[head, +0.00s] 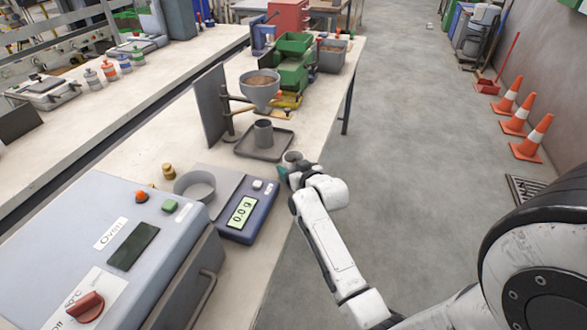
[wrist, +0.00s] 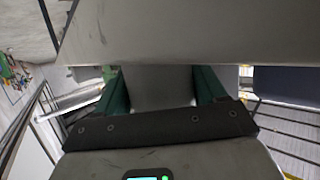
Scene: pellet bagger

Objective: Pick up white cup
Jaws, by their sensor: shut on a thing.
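The white cup (head: 292,157), greyish in this light, is at the end of my arm in the head view, near the table's right edge. My gripper (head: 286,173) is shut on it, and its green fingers show beside the cup. In the wrist view the two green fingers of my gripper (wrist: 162,80) stand on either side of a grey surface (wrist: 160,92), which seems to be part of the cup. A broad grey surface fills the top of that view. I cannot tell whether the cup touches the table.
A scale (head: 247,212) reading 0.0 with a metal ring (head: 194,186) stands left of my gripper. An oven (head: 125,250) is nearer. Beyond the cup are a tray (head: 250,150) with a grey cylinder (head: 263,133) and a funnel (head: 260,90). The floor at right is clear up to the cones (head: 513,120).

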